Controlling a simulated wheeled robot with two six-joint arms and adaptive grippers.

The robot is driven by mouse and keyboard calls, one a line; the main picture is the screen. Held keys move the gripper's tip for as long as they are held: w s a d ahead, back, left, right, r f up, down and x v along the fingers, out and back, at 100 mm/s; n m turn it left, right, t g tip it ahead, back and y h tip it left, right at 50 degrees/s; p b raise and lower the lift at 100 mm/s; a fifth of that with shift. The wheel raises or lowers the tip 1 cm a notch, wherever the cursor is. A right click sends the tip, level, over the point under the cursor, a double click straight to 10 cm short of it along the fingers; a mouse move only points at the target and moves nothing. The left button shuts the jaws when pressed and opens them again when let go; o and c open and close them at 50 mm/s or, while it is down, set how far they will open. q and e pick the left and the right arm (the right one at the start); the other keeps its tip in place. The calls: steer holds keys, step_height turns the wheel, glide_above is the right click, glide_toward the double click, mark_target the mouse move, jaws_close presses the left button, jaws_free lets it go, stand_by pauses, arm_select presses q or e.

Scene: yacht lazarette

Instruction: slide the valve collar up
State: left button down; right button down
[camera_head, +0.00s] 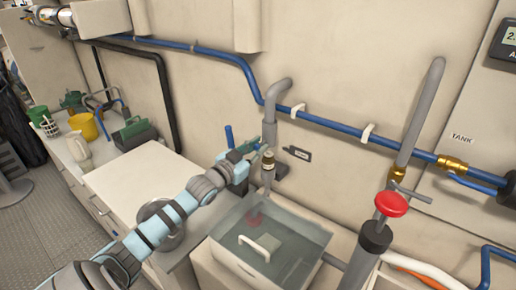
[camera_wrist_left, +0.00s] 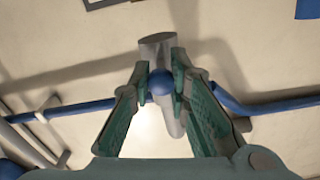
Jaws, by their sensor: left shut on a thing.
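In the left wrist view, the fingertips (camera_wrist_left: 163,80) close around a blue rounded knob (camera_wrist_left: 160,84) in front of a grey cylinder (camera_wrist_left: 158,45). The fingers hide part of the collar, and I cannot tell exactly where knob and collar join. My right gripper is not in view.
The tank (camera_head: 300,225) with a white handle stands below the collar. A blue hose (camera_head: 335,125) runs along the wall. A white cabinet top (camera_head: 140,180) lies left, with a yellow cup (camera_head: 84,127) beyond it.

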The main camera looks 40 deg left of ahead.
arm_select(q)
steer(key=c, duration=1.6)
jaws_free()
steer(key=shift+f, duration=0.1)
steer(key=shift+o, duration=0.8)
steer(key=shift+d, duration=0.25)
steer(key=shift+a, duration=0.15)
